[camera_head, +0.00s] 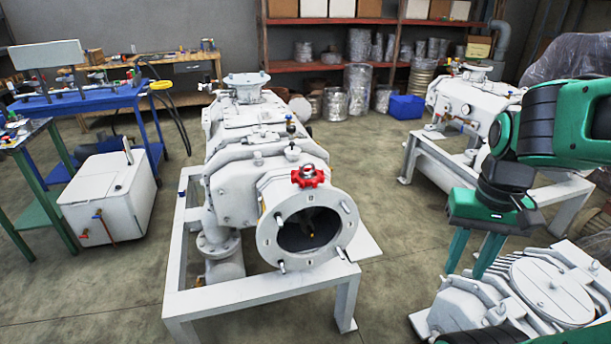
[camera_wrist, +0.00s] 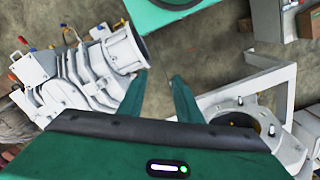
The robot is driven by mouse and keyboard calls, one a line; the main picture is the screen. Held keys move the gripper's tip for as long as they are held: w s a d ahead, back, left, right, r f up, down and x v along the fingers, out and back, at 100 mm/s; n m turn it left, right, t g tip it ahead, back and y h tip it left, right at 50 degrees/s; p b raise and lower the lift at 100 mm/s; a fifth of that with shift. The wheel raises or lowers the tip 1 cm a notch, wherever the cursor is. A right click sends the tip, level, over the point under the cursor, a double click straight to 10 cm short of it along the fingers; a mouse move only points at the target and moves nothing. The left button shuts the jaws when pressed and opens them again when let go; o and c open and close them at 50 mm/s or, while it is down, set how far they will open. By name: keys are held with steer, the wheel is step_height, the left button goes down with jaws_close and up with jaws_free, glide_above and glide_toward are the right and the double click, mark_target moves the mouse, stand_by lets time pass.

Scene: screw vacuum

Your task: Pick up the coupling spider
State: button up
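A red, lobed, star-like piece (camera_head: 308,176), which looks like the coupling spider, sits on top of the open round flange of the middle white pump (camera_head: 232,165). A silver part shows at its centre. I cannot make it out surely in the wrist view. My gripper (camera_head: 466,270) hangs well to the right of the red piece, fingers pointing down, apart from it. In the wrist view, my two green fingers (camera_wrist: 159,76) are spread with only floor between them, so the gripper is open and empty.
A ribbed grey machine (camera_head: 548,288) lies just below and right of my gripper. Another white pump (camera_head: 468,100) stands behind my arm. The middle pump's white frame (camera_head: 262,290) borders open floor (camera_head: 395,240). A white box (camera_head: 108,195) and blue cart (camera_head: 80,98) stand left.

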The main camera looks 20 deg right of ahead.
steer(key=o, duration=0.5)
steer(key=shift+s+r, duration=0.15)
steer(key=shift+s, duration=0.05)
steer(key=o, duration=0.5)
steer(key=shift+r, duration=0.3)
steer(key=o, duration=0.8)
steer(key=shift+n+t+h, duration=0.4)
steer(key=shift+n+t, duration=0.1)
steer(key=shift+n, duration=0.4)
steer(key=w+r, duration=0.1)
steer(key=w, duration=0.5)
steer(key=w+r, duration=0.1)
steer(key=w, duration=0.2)
steer(key=shift+d+r, duration=0.15)
steer(key=shift+r, duration=0.15)
steer(key=shift+c, duration=0.2)
steer(key=n+t+y, duration=0.1)
steer(key=n+t, duration=0.3)
steer(key=n, duration=0.2)
glide_toward(309, 170)
steer(key=w+f, duration=0.3)
steer(key=shift+a+f, duration=0.1)
steer(key=shift+a, duration=0.2)
steer(key=f, duration=0.5)
steer(key=shift+w+d, duration=0.15)
steer(key=shift+w, duration=0.2)
steer(key=shift+w+f, duration=0.2)
steer(key=shift+f, duration=0.2)
